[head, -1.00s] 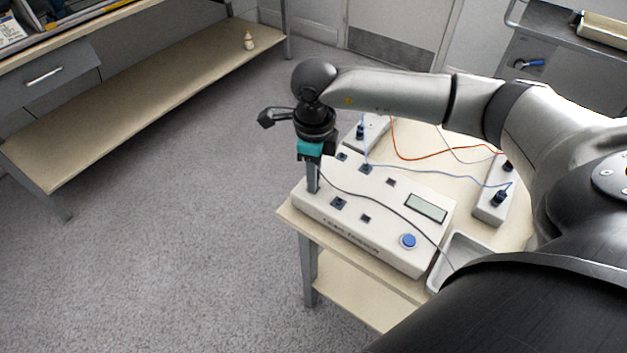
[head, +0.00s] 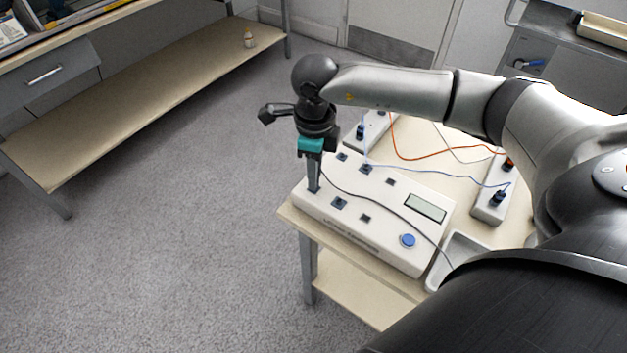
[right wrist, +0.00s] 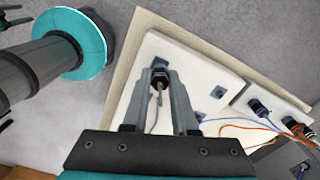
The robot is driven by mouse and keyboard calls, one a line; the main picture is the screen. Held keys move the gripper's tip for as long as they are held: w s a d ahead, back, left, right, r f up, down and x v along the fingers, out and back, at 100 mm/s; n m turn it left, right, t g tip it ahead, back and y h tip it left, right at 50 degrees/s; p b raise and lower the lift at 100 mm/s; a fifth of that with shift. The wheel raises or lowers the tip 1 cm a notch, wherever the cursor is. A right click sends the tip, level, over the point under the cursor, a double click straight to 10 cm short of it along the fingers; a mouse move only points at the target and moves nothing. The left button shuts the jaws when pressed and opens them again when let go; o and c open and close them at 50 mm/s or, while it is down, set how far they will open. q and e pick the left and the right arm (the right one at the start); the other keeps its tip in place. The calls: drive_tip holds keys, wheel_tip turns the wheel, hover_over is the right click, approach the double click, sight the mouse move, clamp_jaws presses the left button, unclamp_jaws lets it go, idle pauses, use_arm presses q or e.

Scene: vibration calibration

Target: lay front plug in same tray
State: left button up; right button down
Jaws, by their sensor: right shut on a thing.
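My right gripper (head: 313,186) points down at the near left corner of the white console (head: 385,235). It is shut on the front plug (right wrist: 160,77), a small black plug that shows between the fingers in the right wrist view. I cannot tell whether the plug sits in a socket or just above it. Its dark cable (head: 400,221) runs right across the console towards the tray (head: 468,248). This pale grey tray stands right of the console, its near part hidden by my body. My left gripper is not in view.
The console has several dark sockets, a display (head: 426,208) and a blue button (head: 408,241). The table edge is close at the left.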

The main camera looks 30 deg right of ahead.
drive_tip(key=shift+a+r+p, duration=0.1)
drive_tip(key=shift+r+p, duration=1.3)
drive_tip(key=shift+r, duration=0.35)
